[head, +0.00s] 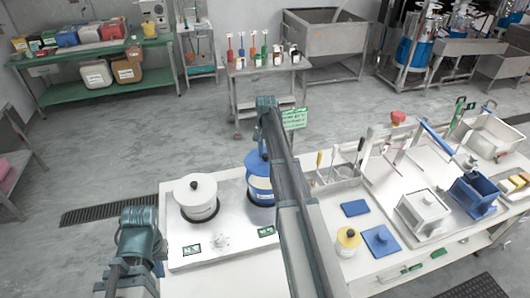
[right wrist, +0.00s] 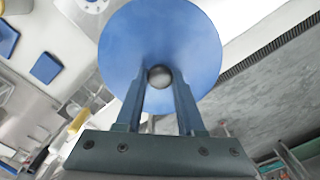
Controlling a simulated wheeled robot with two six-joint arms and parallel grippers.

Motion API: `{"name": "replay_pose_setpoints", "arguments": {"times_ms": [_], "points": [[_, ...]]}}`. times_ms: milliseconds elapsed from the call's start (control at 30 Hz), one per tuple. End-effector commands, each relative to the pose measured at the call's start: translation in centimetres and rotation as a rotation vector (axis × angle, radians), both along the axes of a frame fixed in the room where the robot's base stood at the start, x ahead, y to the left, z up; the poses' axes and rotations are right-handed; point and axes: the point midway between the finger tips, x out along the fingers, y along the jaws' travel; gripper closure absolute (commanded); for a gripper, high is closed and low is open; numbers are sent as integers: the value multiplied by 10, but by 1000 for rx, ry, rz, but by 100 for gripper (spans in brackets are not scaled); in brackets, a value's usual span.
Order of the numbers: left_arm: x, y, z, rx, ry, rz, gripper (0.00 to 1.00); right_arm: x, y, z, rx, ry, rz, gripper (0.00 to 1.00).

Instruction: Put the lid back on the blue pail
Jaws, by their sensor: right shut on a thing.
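The blue pail (head: 261,193) stands at the back right of the steel plate, partly hidden behind my right arm. The blue round lid (right wrist: 160,35) fills the upper middle of the right wrist view; it seems to show just above the pail in the head view (head: 256,163). My right gripper (right wrist: 158,85) is shut on the lid's dark round knob (right wrist: 159,76). I cannot tell whether the lid touches the pail's rim. My left gripper (head: 139,240) is at the lower left, apart from the pails; its fingers cannot be made out.
A white lidded pail (head: 196,197) stands left of the blue pail on the plate (head: 215,257). To the right are a small yellow-lidded jar (head: 347,241), blue mats (head: 355,208) and a tool holder (head: 335,180). Open floor lies behind the table.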

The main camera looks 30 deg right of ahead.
Motion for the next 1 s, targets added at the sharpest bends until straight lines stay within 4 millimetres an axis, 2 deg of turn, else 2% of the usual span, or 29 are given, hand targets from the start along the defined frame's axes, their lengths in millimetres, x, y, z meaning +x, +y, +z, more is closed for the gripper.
{"name": "replay_pose_setpoints", "arguments": {"times_ms": [700,1000], "points": [[0,0,-58,2,0,-9,100,0,0,-58,0,0,0,100],[0,0,-62,2,0,-8,100,0,0,-62,0,0,0,100]]}}
